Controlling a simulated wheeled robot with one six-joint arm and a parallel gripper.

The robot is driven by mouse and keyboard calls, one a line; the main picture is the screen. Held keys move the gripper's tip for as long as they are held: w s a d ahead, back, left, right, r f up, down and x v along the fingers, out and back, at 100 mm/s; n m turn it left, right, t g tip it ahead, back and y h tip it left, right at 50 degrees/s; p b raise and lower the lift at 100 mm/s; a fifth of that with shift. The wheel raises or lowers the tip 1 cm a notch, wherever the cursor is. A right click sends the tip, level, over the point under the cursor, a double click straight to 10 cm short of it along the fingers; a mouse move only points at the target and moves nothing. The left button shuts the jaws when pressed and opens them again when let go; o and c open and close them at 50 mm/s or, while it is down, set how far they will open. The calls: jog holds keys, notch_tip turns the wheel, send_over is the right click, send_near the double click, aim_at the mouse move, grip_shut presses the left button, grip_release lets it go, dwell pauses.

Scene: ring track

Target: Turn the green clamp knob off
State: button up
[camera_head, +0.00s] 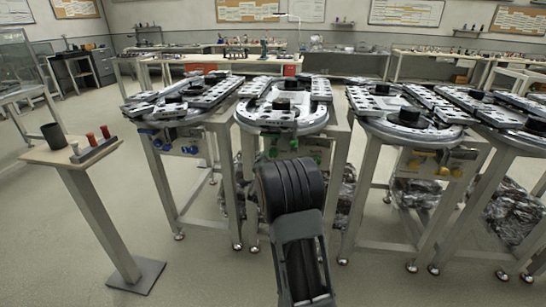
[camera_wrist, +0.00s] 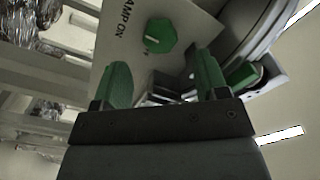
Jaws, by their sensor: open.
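The green clamp knob (camera_wrist: 161,36) sits on a pale panel (camera_wrist: 185,17) in the wrist view, beside dark lettering that reads "AMP ON", cut off. My gripper (camera_wrist: 162,64) is open, with a green-faced finger on each side. The knob shows beyond the fingertips, between them, and nothing is held. I cannot tell the gap to the knob. In the head view, small green parts (camera_head: 272,152) show under the second ring track (camera_head: 262,122). My arm covers part of that panel, and the gripper is hidden there.
Another green part (camera_wrist: 243,75) sits on a bracket right of my gripper. Similar ring tracks stand left (camera_head: 160,115) and right (camera_head: 408,132), with blue knobs (camera_head: 190,149) and yellow knobs (camera_head: 443,155). A small stand (camera_head: 60,155) is at left. Front floor is clear.

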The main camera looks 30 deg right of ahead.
aim_at(273, 155)
jog(key=shift+x, duration=3.1)
jog(key=shift+c, duration=0.5)
jog(key=c, duration=0.8)
